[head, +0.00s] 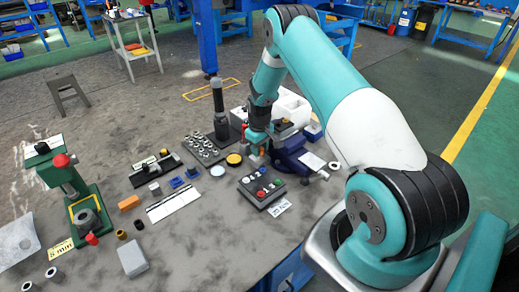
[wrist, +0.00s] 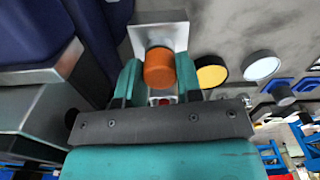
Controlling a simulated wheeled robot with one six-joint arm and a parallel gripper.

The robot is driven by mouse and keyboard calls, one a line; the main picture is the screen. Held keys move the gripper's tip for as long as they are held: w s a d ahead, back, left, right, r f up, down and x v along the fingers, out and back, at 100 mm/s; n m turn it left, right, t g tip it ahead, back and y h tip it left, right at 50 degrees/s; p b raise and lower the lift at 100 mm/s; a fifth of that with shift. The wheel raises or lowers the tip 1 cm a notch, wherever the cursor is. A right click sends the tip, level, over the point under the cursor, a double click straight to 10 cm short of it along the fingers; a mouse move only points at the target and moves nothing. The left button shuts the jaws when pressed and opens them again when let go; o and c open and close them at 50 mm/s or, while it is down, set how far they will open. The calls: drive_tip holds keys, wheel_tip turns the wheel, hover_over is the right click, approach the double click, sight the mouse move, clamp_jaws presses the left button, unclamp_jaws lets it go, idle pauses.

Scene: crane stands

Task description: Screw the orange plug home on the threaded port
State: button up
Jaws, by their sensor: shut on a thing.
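In the wrist view, the orange plug (wrist: 160,70) sits between the two teal fingers of my gripper (wrist: 158,62), which is shut on it. A pale grey metal block (wrist: 176,36) lies directly beyond the plug. The threaded port is hidden behind the plug or too small to make out, so I cannot tell whether the plug touches it or how far it is on. In the head view, my gripper (head: 256,146) points down beside the blue vise (head: 290,152); the plug is not clear there.
The vise (wrist: 30,40) is close on the left in the wrist view. A yellow disc (head: 234,159) and a white disc (head: 217,170) lie nearby. A dark button box (head: 262,187) stands in front, and a rack of metal parts (head: 205,148) is left.

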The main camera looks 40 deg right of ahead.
drive_tip(key=shift+m, duration=0.7)
drive_tip(key=m, duration=0.3)
drive_tip(key=shift+f+b, duration=0.1)
drive_tip(key=shift+b, duration=0.2)
drive_tip(key=shift+m, duration=1.1)
drive_tip(key=shift+m, duration=0.7)
drive_tip(key=m, duration=0.3)
drive_tip(key=shift+m+b, duration=0.3)
drive_tip(key=shift+m, duration=0.1)
